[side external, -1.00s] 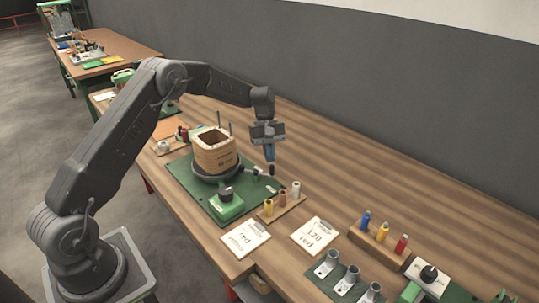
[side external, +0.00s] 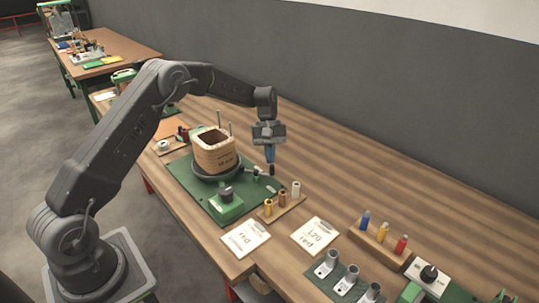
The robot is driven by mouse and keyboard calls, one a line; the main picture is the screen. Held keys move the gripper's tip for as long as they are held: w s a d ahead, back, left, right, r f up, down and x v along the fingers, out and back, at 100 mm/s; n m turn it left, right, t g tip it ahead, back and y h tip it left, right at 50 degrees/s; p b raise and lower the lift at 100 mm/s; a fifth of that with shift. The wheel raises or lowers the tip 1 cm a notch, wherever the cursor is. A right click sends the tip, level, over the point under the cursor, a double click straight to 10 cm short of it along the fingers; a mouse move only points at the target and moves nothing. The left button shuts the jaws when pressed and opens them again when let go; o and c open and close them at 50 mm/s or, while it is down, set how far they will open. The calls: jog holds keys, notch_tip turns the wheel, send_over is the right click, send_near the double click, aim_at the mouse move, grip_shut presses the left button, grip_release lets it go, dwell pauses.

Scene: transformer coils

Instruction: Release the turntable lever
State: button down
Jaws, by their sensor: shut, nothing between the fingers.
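The turntable (side external: 207,178) is a dark disc on a green base plate (side external: 187,190), with a tan square coil form (side external: 214,156) standing on it. A small dark lever (side external: 271,169) stands at the right side of the plate, beside the turntable. My gripper (side external: 270,160) points down just above the lever, with its blue fingers shut. Whether the fingertips touch the lever is too small to tell.
A wooden rack of small spools (side external: 282,200) stands close to the plate's right corner. Two white cards (side external: 246,238) lie in front. A rack of blue, yellow and red pieces (side external: 383,234) and several grey tubes (side external: 347,280) stand at right. The table behind my gripper is clear.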

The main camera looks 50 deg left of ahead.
jog(key=shift+d+m, duration=0.15)
jog(key=shift+m, duration=0.25)
jog(key=m, duration=0.1)
jog(key=s+m+g+y, duration=0.1)
jog(key=m, duration=0.1)
jog(key=shift+d, duration=0.4)
jog(key=m, duration=0.2)
jog(key=s+m+y, duration=0.1)
jog(key=shift+d+m+g, duration=0.4)
jog(key=shift+s, duration=0.25)
jog(key=shift+s+f, duration=0.1)
jog(key=shift+s, duration=0.05)
